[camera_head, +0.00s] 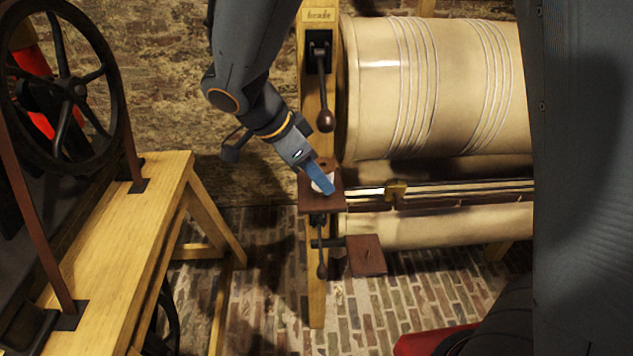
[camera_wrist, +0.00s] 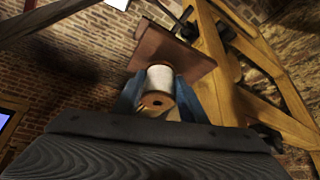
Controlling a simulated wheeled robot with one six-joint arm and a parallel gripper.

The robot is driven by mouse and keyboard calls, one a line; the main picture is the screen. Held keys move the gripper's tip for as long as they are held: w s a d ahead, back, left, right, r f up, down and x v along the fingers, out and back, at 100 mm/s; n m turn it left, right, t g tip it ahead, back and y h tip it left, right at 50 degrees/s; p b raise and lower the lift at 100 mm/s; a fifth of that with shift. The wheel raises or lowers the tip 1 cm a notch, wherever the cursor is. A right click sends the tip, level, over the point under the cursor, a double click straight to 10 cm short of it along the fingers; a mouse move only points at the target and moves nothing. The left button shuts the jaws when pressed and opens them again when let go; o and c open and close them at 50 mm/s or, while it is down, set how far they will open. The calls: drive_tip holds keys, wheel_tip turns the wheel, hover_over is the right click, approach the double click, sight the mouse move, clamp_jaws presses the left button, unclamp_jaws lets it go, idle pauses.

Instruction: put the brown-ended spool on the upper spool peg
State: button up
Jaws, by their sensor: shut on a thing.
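The spool (camera_wrist: 159,79) has a white thread body and a brown end (camera_wrist: 157,101) that faces the camera in the wrist view. My gripper (camera_wrist: 159,93) is shut on it, with a blue finger on either side. In the head view my gripper (camera_head: 325,184) is at the upper brown plate (camera_head: 308,204) on the wooden post, and the spool's white body (camera_head: 321,183) shows beside the blue finger. The plate also shows behind the spool in the wrist view (camera_wrist: 168,50). The upper peg is not clearly seen, and I cannot tell whether the spool is around it.
A lower brown plate (camera_head: 366,256) with a small peg sits below right. A lever with a knob (camera_head: 325,119) hangs above my gripper. The large cream drum (camera_head: 440,85) is to the right. A wooden bench (camera_head: 120,225) with a spoked wheel (camera_head: 65,88) stands at left.

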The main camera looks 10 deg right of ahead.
drive_tip(key=shift+f, duration=0.5)
drive_tip(key=shift+f, duration=0.15)
drive_tip(key=o, duration=1.1)
drive_tip(key=shift+c, duration=0.2)
drive_tip(key=shift+r, duration=0.2)
drive_tip(key=b+v, duration=0.3)
drive_tip(key=v, duration=0.9)
